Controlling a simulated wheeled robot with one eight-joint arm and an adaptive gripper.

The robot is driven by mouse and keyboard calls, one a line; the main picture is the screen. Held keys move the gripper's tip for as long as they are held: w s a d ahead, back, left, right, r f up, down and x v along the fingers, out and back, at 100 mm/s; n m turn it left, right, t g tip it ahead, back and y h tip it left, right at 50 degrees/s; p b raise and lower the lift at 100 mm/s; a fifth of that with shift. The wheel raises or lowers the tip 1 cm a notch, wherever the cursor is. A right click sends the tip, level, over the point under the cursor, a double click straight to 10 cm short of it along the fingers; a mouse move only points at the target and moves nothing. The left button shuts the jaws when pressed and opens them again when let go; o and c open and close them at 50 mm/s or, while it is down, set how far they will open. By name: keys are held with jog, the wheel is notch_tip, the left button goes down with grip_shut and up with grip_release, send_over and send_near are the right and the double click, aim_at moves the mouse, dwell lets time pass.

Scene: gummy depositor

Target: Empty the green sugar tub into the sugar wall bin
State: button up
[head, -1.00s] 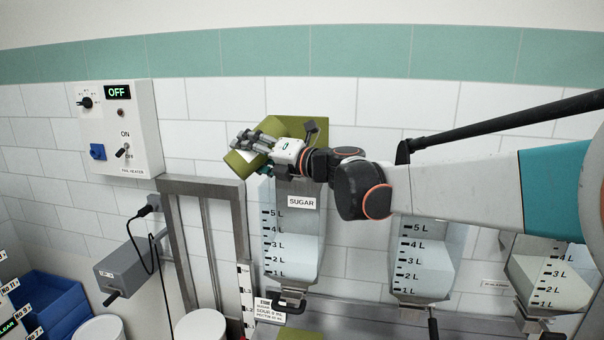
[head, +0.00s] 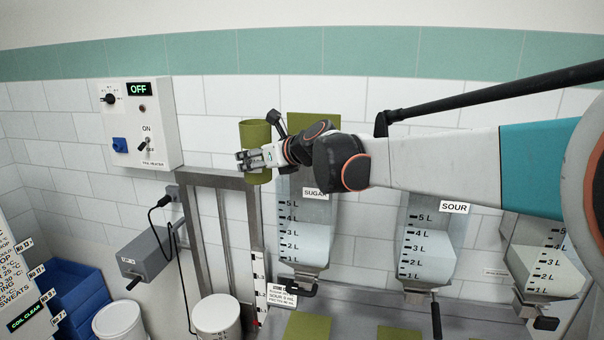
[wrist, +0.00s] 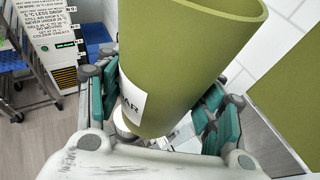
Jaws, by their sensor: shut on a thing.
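The green sugar tub (head: 256,139) is held up near the wall, roughly upright, above and left of the sugar wall bin. My gripper (head: 247,160) is shut around its side. In the wrist view the tub (wrist: 195,60) fills the middle between my fingers, with a white label ending in "AR" partly showing. Its inside is hidden in both views. The sugar wall bin (head: 306,225), labelled SUGAR, has a clear front with a litre scale and pale contents in its lower part. My arm partly covers its top.
An olive panel (head: 315,123) is on the wall above the sugar bin. The SOUR bin (head: 428,238) and another bin (head: 548,265) are to the right. A heater control box (head: 140,122) reading OFF, a metal frame (head: 228,230) and white buckets (head: 217,315) are at left.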

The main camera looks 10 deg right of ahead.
aim_at(255, 146)
jog(key=shift+s+a+r+p, duration=0.1)
jog(key=shift+r+p, duration=1.45)
jog(key=shift+r, duration=1)
jog(key=s, duration=0.6)
jog(key=shift+s, duration=0.25)
jog(key=shift+s+d, duration=0.25)
jog(key=shift+s, duration=0.6)
